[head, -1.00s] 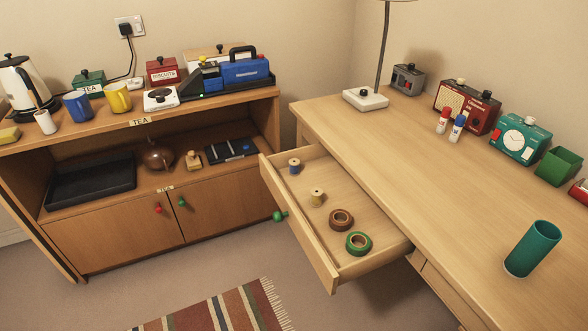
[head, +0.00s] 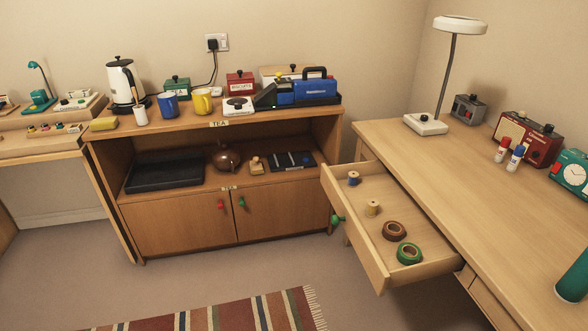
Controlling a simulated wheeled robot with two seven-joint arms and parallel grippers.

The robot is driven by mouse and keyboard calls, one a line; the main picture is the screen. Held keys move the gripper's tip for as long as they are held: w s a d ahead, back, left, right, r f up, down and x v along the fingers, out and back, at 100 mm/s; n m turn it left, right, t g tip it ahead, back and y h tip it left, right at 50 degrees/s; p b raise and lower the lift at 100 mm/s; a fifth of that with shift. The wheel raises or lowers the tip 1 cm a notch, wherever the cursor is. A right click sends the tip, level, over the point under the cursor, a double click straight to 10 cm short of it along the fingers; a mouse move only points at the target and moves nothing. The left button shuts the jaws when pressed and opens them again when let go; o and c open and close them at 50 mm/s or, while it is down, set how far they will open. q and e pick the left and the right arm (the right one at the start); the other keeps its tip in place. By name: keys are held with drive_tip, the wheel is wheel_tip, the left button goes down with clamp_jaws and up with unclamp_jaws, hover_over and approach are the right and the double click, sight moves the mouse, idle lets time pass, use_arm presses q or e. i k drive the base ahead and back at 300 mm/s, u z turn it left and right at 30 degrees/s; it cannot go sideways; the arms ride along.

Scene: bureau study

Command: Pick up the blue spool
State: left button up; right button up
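The blue spool (head: 354,178) stands in the far end of the open desk drawer (head: 436,268), in the head view. It has pale wooden ends and blue thread. A second spool with tan thread (head: 373,208) stands nearer in the same drawer, apart from it. Neither of my grippers shows in the head view.
The drawer also holds a brown tape roll (head: 395,231) and a green tape roll (head: 409,253). The desk (head: 440,160) carries a lamp (head: 426,124) and a green cylinder (head: 573,277). A cabinet (head: 180,230) stands to the left; carpet floor (head: 300,262) lies open before it.

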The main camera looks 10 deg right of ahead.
sight(352, 181)
drive_tip(key=u, duration=0.55)
drive_tip(key=i, duration=0.85)
drive_tip(key=u, duration=0.1)
